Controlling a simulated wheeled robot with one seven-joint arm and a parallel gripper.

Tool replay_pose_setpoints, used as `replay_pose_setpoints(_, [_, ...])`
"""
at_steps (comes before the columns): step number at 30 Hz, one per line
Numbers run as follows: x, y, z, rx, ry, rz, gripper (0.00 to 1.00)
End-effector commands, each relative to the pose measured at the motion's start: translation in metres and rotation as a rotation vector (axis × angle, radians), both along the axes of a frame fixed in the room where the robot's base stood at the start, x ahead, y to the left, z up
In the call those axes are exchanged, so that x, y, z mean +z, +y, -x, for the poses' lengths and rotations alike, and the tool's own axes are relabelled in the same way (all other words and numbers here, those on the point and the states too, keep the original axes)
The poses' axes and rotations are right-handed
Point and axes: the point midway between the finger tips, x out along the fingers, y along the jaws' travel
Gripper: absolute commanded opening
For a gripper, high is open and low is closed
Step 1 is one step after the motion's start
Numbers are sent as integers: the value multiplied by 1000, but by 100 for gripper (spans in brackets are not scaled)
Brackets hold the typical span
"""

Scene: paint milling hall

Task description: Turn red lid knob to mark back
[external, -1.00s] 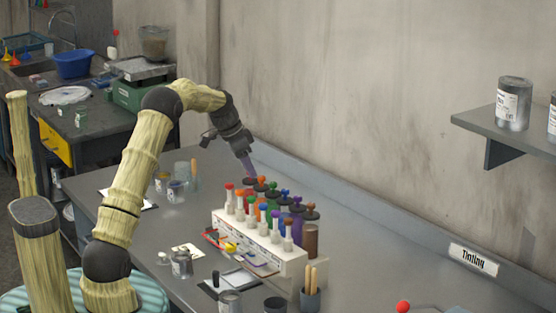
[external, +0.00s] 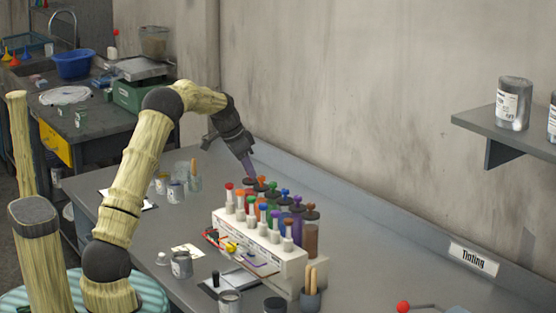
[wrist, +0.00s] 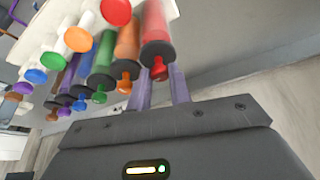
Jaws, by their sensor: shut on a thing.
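The red canister (wrist: 154,22) with its dark lid (wrist: 157,52) and small red lid knob (wrist: 159,71) is at the end of the row in the wrist view. My gripper (wrist: 160,84) has its two purple fingers either side of that knob and is shut on it. In the external view my gripper (external: 250,173) reaches down onto the far left end of the canister row, and the red knob is hidden there by the fingers. I cannot make out a mark on the lid or how the knob points.
Orange (wrist: 126,40), green and other coloured canisters stand close beside the red one. White-bodied tubes with coloured caps fill the white rack (external: 262,255) in front. A jar with wooden sticks (external: 311,297) stands at its right end. The wall is close behind; the table right of the rack is mostly clear.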

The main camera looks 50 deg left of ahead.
Motion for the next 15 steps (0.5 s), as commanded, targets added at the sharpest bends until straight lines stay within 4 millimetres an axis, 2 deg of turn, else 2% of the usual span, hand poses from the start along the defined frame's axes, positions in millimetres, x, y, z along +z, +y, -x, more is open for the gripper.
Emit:
replay_pose_setpoints(8, [0,-1,0,143,-1,-3,0])
replay_pose_setpoints(15, [2,-3,0,346,-2,-4,0])
